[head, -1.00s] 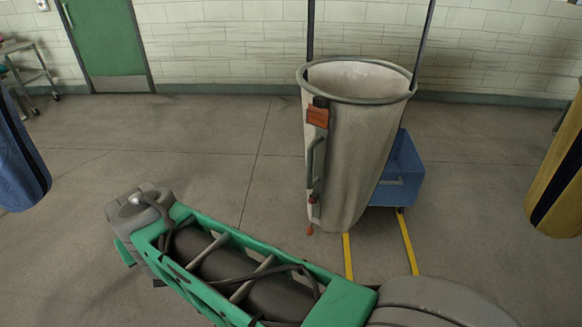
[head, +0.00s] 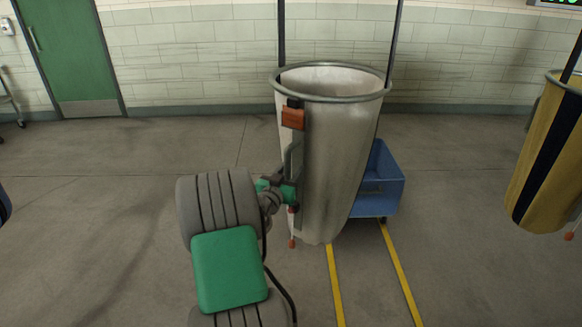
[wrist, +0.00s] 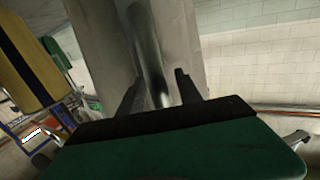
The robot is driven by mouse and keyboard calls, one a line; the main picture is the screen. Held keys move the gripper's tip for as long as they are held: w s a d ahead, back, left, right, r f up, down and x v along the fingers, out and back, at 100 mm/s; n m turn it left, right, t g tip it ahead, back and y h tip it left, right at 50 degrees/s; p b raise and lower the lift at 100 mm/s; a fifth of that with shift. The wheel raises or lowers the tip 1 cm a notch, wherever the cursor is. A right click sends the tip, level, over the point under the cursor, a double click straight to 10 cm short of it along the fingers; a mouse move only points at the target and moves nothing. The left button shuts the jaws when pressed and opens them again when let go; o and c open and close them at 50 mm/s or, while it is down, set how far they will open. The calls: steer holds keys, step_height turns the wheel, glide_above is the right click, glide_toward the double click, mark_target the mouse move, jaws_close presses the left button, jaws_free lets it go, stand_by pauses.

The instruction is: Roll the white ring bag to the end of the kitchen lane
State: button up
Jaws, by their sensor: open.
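The white ring bag (head: 340,150) hangs upright from two dark straps in the middle of the head view, with a metal ring at its open top. Its near left side has an orange tag and a grey upright handle (head: 294,156). My gripper (head: 287,190) is at the lower part of this handle, close to the bag. In the wrist view my gripper (wrist: 160,88) is open, its two dark fingers apart. The grey handle (wrist: 148,45) runs up between them in the picture. I cannot tell whether the fingers touch it.
A blue cart (head: 378,185) stands behind the bag at its right. Two yellow floor lines (head: 335,285) run toward me from below the bag. A yellow and black bag (head: 550,150) hangs at the right. A green door (head: 75,55) is in the back wall.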

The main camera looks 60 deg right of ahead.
steer(key=shift+d, duration=0.35)
steer(key=shift+c, duration=0.2)
jaws_close()
stand_by(1.0)
